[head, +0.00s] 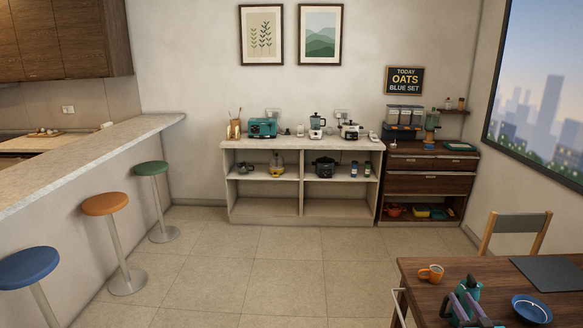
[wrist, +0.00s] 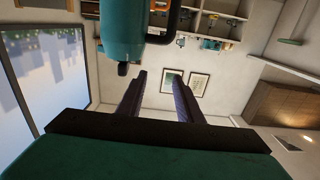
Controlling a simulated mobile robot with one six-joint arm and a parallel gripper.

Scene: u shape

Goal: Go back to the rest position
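My gripper (wrist: 160,80) is open, with its two dark fingers apart and only the far wall and its pictures showing between them. In the head view, my gripper (head: 461,300) is at the bottom right over the wooden table, close to a teal vessel (head: 468,285). In the wrist view, which is upside down, the teal vessel (wrist: 121,35) with a dark handle is at the top, just beyond the fingertips. I cannot tell whether the fingers touch it.
An orange mug (head: 431,273) and a blue bowl (head: 532,308) stand on the table (head: 410,266) near my gripper. A dark placemat (head: 547,272) and a chair (head: 515,224) are at right. Stools (head: 105,205) line the left counter. The middle floor (head: 240,270) is clear.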

